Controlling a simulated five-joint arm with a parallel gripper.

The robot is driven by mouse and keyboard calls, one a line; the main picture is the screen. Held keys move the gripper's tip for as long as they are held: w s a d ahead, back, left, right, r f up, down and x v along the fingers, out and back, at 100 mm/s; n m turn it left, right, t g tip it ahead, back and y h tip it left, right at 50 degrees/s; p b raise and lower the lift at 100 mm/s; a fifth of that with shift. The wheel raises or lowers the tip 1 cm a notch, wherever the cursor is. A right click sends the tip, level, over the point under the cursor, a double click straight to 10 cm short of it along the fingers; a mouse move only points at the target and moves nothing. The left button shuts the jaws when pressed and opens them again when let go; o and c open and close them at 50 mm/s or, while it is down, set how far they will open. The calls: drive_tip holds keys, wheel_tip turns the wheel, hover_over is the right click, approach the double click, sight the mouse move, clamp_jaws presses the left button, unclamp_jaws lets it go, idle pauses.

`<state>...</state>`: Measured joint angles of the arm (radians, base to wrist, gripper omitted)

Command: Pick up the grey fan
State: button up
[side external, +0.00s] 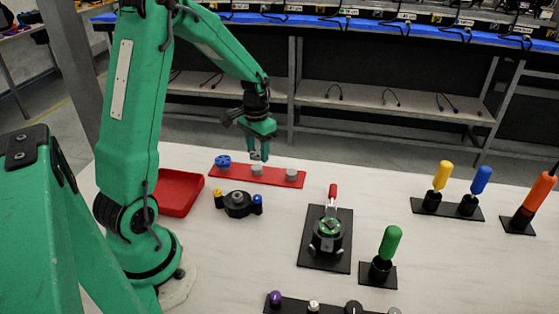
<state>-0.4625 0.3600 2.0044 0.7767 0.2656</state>
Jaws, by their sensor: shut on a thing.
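My gripper (258,154) points down just above the middle of a red strip (274,177). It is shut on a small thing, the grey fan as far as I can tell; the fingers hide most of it. Below the fingertips a short grey piece (257,170) stands on the strip, and I cannot tell whether it touches what I hold. Another short grey piece (291,174) stands at the strip's right end. A blue fan-like piece (222,161) sits at the left end.
A red tray (178,207) lies left of the strip. A black holder with yellow and blue knobs (238,204) stands in front. Further right are a black plate with a round device (327,236) and green (391,241), yellow (442,175), blue (482,179) and orange (534,199) handles. White table between is clear.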

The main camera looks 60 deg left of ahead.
drive_tip(key=d+r, duration=0.6)
drive_tip(key=d, duration=0.4)
drive_tip(key=shift+s+d, duration=0.15)
drive_tip(key=shift+s, duration=0.15)
drive_tip(key=m, duration=0.4)
approach(329, 225)
drive_tip(key=shift+w+a+f, duration=0.3)
drive_tip(key=shift+a+f, duration=0.3)
drive_tip(key=shift+a, duration=0.2)
drive_tip(key=shift+s+d, duration=0.2)
drive_tip(key=shift+d, duration=0.55)
drive_tip(key=shift+f, duration=0.15)
drive_tip(key=shift+f, duration=2.7)
drive_tip(key=shift+f, duration=0.1)
